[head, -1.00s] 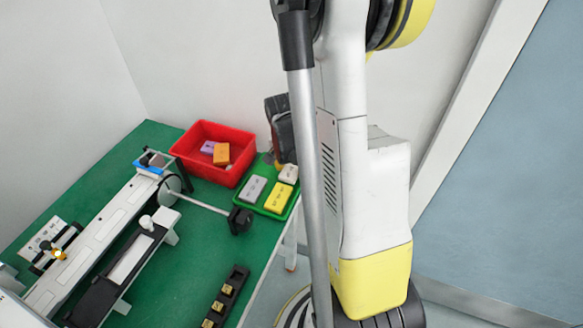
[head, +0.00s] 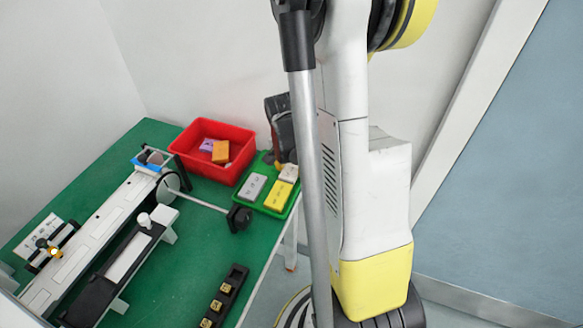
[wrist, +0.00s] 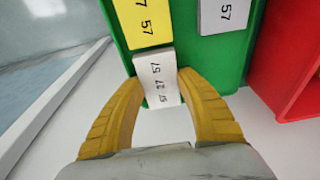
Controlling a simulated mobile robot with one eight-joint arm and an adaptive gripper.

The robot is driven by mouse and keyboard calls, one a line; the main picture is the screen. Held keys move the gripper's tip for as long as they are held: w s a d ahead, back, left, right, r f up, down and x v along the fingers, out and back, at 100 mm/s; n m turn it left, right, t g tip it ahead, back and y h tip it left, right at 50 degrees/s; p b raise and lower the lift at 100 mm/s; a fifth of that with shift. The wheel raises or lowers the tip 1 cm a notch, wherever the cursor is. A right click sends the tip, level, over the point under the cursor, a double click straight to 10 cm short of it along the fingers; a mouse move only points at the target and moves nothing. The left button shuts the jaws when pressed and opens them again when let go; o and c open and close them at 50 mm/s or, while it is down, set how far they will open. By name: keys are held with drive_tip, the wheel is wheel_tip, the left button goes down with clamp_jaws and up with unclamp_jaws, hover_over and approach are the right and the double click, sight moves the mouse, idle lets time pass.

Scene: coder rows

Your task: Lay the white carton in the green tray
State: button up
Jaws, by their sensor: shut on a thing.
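The white carton (wrist: 157,78), with dark printed digits, is between the yellow fingertips of my gripper (wrist: 160,86) in the wrist view. My gripper is shut on it. The carton overlaps the near edge of the green tray (wrist: 188,53); whether it touches the tray floor I cannot tell. In the head view the white carton (head: 288,173) shows at the back right corner of the green tray (head: 267,209), below my dark gripper (head: 281,161), whose fingers are small and partly hidden there.
The tray holds a yellow carton (head: 278,195) and a pale grey carton (head: 252,187). A red bin (head: 232,172) with orange and purple blocks stands left of the tray. A black-tipped rod (head: 239,218) of the machine is near the tray's front.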

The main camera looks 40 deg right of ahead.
drive_tip(key=o, duration=0.9)
wheel_tip(320, 180, up, 12)
drive_tip(key=a, duration=0.2)
drive_tip(key=shift+s, duration=0.45)
drive_tip(key=shift+a+f, duration=0.1)
drive_tip(key=shift+a, duration=0.05)
drive_tip(key=s+a+r+n+t, duration=0.1)
drive_tip(key=a+r+n+t, duration=0.1)
drive_tip(key=a+n, duration=0.2)
drive_tip(key=s+a+r+n+t+y, duration=0.1)
drive_tip(key=a+n, duration=0.4)
drive_tip(key=a, duration=0.6)
drive_tip(key=s+a+r+n+t+y, duration=0.1)
drive_tip(key=s+a+r+n+t, duration=0.1)
drive_tip(key=a, duration=0.6)
wheel_tip(320, 180, up, 3)
drive_tip(key=n+t, duration=0.1)
drive_tip(key=n, duration=0.1)
drive_tip(key=shift+s+n, duration=0.25)
drive_tip(key=shift+n, duration=0.05)
